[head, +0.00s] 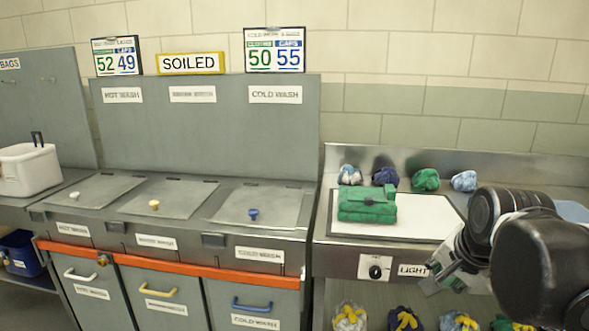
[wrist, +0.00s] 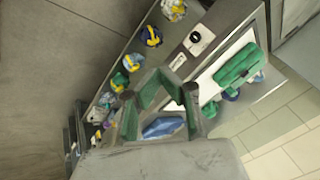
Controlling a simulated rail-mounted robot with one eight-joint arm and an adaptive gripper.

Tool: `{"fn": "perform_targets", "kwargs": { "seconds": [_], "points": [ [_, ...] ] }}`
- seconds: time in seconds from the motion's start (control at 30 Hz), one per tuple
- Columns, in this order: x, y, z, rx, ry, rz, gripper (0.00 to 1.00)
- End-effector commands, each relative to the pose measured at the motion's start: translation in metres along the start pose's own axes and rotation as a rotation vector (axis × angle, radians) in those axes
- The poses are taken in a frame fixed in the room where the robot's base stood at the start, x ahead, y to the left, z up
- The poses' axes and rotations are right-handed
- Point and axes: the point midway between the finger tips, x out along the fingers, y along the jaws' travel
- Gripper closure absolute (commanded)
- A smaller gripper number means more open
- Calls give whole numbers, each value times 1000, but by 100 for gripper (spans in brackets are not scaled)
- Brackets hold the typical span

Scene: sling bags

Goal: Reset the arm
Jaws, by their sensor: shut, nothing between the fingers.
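My gripper (head: 447,268) hangs at the right in the head view, in front of the steel counter's front edge near the LIGHT label. In the wrist view its green-padded fingers (wrist: 165,82) come together at the tips, with nothing held. My dark arm covers the right end of the counter in the head view. A folded green bag (head: 367,204) lies on the white panel (head: 420,228), to the left of the gripper and apart from it. The green bag also shows in the wrist view (wrist: 236,66).
Several bundled cloths in white-blue, navy and green (head: 425,180) lie along the counter's back. Cloths with yellow parts (head: 405,318) sit on a lower shelf. Wash bins with an orange rail (head: 165,262) stand left. A white tub (head: 28,168) stands far left.

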Motion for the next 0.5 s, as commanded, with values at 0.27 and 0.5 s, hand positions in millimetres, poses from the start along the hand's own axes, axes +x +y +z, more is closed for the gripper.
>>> {"fn": "perform_targets", "kwargs": {
  "seconds": [0.27, 0.5],
  "points": [
    [-21, 16, 80, -521, 22, -53, 100],
    [-26, 30, 117, -811, 47, -79, 100]
  ]
}}
